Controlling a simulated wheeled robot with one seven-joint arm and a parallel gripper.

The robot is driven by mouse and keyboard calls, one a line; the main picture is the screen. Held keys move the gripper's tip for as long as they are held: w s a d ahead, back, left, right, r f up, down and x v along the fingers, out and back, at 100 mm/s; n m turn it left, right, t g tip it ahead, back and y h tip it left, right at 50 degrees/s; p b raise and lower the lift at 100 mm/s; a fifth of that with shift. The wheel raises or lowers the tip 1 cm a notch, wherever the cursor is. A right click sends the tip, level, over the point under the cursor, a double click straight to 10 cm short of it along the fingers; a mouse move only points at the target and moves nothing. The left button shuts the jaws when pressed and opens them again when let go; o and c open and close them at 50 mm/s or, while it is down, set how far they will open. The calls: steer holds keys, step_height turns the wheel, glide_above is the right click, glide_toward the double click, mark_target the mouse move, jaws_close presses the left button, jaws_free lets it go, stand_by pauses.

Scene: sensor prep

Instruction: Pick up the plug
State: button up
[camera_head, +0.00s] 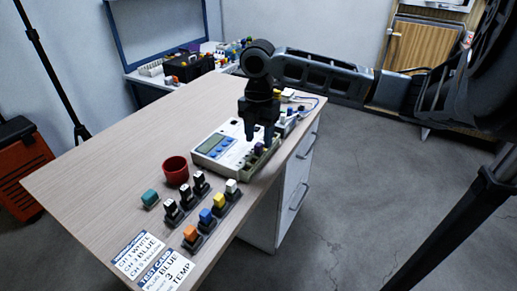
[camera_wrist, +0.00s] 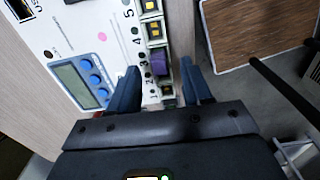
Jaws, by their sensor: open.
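A purple plug (camera_wrist: 158,62) sits in the numbered socket strip along the edge of a white meter box (camera_wrist: 85,40), beside the number 3. In the head view the plug (camera_head: 259,147) shows just below my gripper (camera_head: 260,138). My gripper (camera_wrist: 160,67) is open and points down over the strip. In the wrist view one finger is on each side of the plug, with nothing held. I cannot tell whether the fingertips reach down to the plug's height. Blue (camera_head: 206,215), yellow (camera_head: 219,200), white (camera_head: 232,187) and orange (camera_head: 191,233) plug-like blocks stand in dark holders nearer the front.
A red cup (camera_head: 175,170) stands left of the meter box. A teal block (camera_head: 150,197) and several black-and-white pieces (camera_head: 185,192) stand near it. Two printed cards (camera_head: 165,272) lie at the desk's front. The desk's (camera_head: 100,165) left side is clear.

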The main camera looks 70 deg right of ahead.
steer(key=shift+f, duration=0.8)
steer(key=shift+c, duration=0.3)
jaws_close()
